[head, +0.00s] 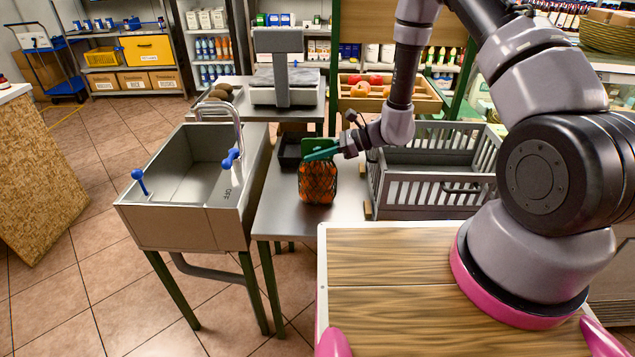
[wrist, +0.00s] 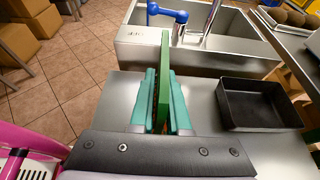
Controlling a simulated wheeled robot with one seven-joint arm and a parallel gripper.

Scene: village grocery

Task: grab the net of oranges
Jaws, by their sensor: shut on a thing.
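The net of oranges (head: 318,183) shows in the head view, upright at the metal table beside the sink, with a green tag at its top. My gripper (head: 322,151) is at that green top, its teal fingers closed on it. In the wrist view, the green tag (wrist: 163,85) stands between the two teal fingers of my gripper (wrist: 162,100). The oranges themselves are mostly hidden below the tag there. I cannot tell whether the bottom of the net touches the table.
A black tray (head: 289,152) sits on the metal table (head: 272,215) behind the net; it also shows in the wrist view (wrist: 258,128). A steel sink (head: 190,225) with blue-handled taps stands left. A grey slatted crate (head: 430,200) stands right. A scale (head: 283,90) is behind.

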